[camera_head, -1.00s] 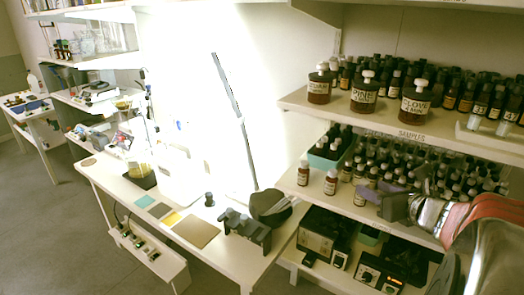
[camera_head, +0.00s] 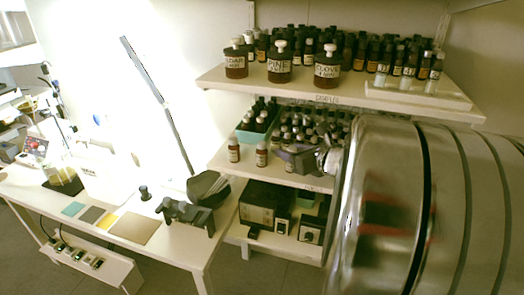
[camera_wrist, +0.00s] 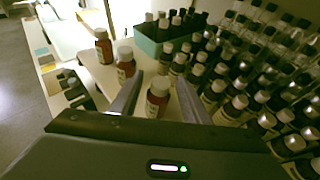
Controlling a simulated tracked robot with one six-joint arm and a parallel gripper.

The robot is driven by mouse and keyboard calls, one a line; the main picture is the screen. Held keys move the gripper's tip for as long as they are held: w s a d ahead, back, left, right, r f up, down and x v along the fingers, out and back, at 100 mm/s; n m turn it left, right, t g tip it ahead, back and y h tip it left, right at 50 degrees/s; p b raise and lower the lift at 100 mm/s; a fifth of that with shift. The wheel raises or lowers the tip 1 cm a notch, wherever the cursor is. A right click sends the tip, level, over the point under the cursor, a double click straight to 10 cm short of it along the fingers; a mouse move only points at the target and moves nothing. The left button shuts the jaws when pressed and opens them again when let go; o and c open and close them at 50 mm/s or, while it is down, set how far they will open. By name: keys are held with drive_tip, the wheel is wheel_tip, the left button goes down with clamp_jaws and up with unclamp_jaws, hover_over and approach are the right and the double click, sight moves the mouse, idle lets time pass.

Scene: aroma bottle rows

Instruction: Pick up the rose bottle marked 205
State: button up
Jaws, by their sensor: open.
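Several brown bottles with white caps and pale labels stand on the middle shelf (camera_head: 225,163). No label is legible as 205, so I cannot tell which bottle is the rose 205. My gripper (camera_head: 279,151) is over this shelf's front part, just right of two front bottles, a left one (camera_head: 233,151) and a right one (camera_head: 261,154). In the wrist view my gripper (camera_wrist: 160,80) is open, with one white-capped bottle (camera_wrist: 157,100) between or just beyond its fingers. Two more bottles, one nearer (camera_wrist: 125,66) and one farther (camera_wrist: 103,46), stand left of the fingers.
Dense bottle rows (camera_wrist: 230,85) stand close to the right finger. A teal box (camera_wrist: 147,42) of dark bottles stands behind. The upper shelf (camera_head: 300,89) with large jars overhangs. Dark devices (camera_head: 260,200) sit below. A white bench (camera_head: 160,235) is at left.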

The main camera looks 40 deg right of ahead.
drive_tip(key=shift+c, duration=0.4)
drive_tip(key=shift+s+a+f, duration=0.1)
clamp_jaws()
idle(0.3)
